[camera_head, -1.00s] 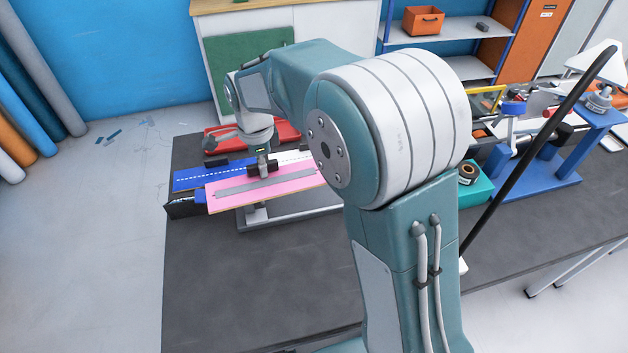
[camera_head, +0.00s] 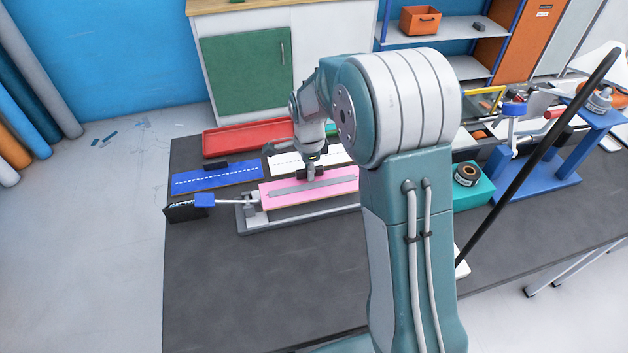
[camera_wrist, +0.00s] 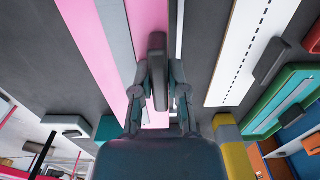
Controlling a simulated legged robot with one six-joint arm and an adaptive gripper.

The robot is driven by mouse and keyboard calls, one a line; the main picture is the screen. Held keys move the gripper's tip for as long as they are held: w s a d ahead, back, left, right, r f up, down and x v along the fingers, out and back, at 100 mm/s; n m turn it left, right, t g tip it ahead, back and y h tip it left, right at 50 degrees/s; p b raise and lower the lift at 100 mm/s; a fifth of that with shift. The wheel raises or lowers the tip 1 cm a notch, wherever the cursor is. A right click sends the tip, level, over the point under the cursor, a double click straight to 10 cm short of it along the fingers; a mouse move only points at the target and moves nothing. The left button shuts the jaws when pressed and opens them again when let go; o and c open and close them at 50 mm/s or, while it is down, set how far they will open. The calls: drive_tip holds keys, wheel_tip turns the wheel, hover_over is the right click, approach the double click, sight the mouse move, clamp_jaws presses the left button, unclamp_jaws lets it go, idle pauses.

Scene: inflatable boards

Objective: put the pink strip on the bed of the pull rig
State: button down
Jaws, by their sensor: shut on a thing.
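The pink strip (camera_head: 322,194), with a grey band along its middle, lies lengthwise over the pull rig (camera_head: 252,220) in the head view. It covers most of the rig's bed; I cannot tell whether it touches the bed. A small dark block is on top of the strip. My gripper (camera_head: 311,174) points down over the strip's middle and is shut on its dark block. In the wrist view the strip (camera_wrist: 95,50) runs beside and under my gripper (camera_wrist: 157,75), whose fingers stand either side of the block.
A blue strip (camera_head: 217,178) and a white strip (camera_head: 335,156) lie behind the rig. A red tray (camera_head: 235,138) is behind them. A blue-ended gauge (camera_head: 204,200) is at the rig's left end. A teal block with a roll (camera_head: 470,190) is right. The front table is clear.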

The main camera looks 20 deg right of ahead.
sight(315, 181)
drive_tip(key=shift+w+d+f, duration=0.1)
drive_tip(key=shift+d+f, duration=0.4)
drive_tip(key=shift+d, duration=0.1)
drive_tip(key=f, duration=0.3)
drive_tip(key=shift+d+f, duration=0.25)
drive_tip(key=shift+f, duration=0.1)
drive_tip(key=shift+a, duration=0.1)
drive_tip(key=c, duration=0.7)
unclamp_jaws()
drive_tip(key=shift+o, duration=0.2)
